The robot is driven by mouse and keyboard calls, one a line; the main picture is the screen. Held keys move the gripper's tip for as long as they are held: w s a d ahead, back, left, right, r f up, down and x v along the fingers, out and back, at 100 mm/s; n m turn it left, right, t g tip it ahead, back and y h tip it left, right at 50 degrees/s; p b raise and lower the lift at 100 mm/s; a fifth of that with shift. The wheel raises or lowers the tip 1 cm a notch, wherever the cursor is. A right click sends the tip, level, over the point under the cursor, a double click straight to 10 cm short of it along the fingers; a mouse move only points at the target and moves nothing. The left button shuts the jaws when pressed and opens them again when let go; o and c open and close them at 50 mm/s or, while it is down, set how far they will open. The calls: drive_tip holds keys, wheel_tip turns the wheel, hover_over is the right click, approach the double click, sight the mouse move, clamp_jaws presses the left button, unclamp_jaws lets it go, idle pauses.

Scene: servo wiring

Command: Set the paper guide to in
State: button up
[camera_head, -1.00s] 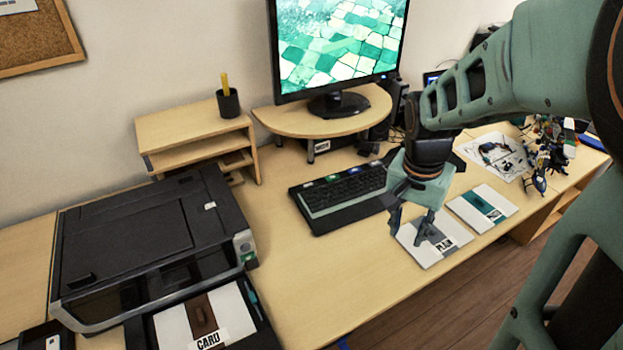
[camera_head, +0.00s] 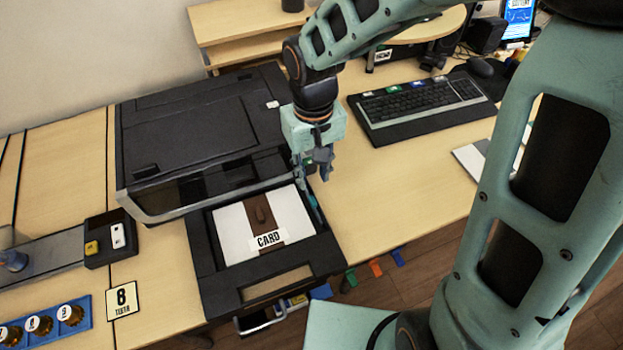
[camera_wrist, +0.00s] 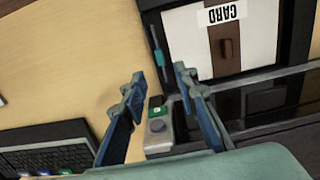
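The paper guide is a thin teal piece (camera_head: 314,206) along the right side of the printer's black tray (camera_head: 208,258). In the wrist view, the guide (camera_wrist: 158,58) lies just beyond my fingertips, beside the white sheet. A stack marked CARD (camera_head: 235,228) with a brown band lies in the tray, and the guide is at or close to its edge; the exact gap is unclear. My gripper (camera_head: 321,172) hangs over the tray's right edge near the printer's front corner. In the wrist view, my gripper's blue fingers (camera_wrist: 160,74) are apart with nothing between them.
The dark printer (camera_head: 200,140) stands directly behind the tray. A grey panel with a green button (camera_wrist: 157,120) shows below my fingers. A keyboard (camera_head: 420,108) lies to the right, with bare desk (camera_head: 400,190) in front.

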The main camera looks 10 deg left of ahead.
sight(313, 202)
wheel_tip(313, 202, down, 10)
drive_tip(key=shift+d+r+b, duration=0.1)
drive_tip(key=shift+r+b, duration=0.05)
drive_tip(key=shift+b, duration=0.55)
clamp_jaws()
